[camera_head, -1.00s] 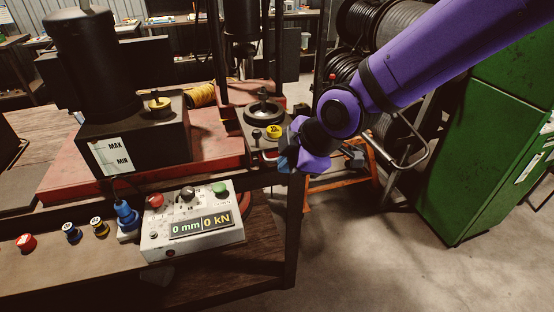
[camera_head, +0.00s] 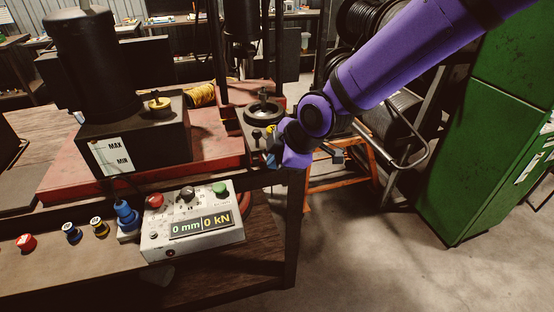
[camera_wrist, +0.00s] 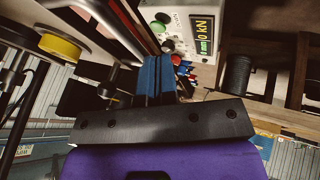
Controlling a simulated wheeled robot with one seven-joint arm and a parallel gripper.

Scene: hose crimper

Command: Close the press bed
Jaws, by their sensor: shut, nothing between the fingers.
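The press bed (camera_head: 258,138) is a dark block at the right end of the red press base, with a round black die seat (camera_head: 263,112) on top. A small dark knob and a yellow disc (camera_head: 270,130) sit on its front part; my wrist partly covers this area. The yellow disc (camera_wrist: 60,46) and a dark knob (camera_wrist: 108,88) also show at the left of the wrist view. My gripper (camera_wrist: 156,68) has blue fingers together and empty, just right of that knob. In the head view my gripper (camera_head: 272,157) is mostly hidden, close to the bed's right front side. I cannot tell whether it touches.
A control box (camera_head: 192,222) reading 0 mm and 0 kN stands front left, with red and green buttons. A pump unit (camera_head: 140,135) stands behind it. An orange frame (camera_head: 345,170) and hose reels are at the right, beside a green cabinet (camera_head: 480,150). Open floor lies front right.

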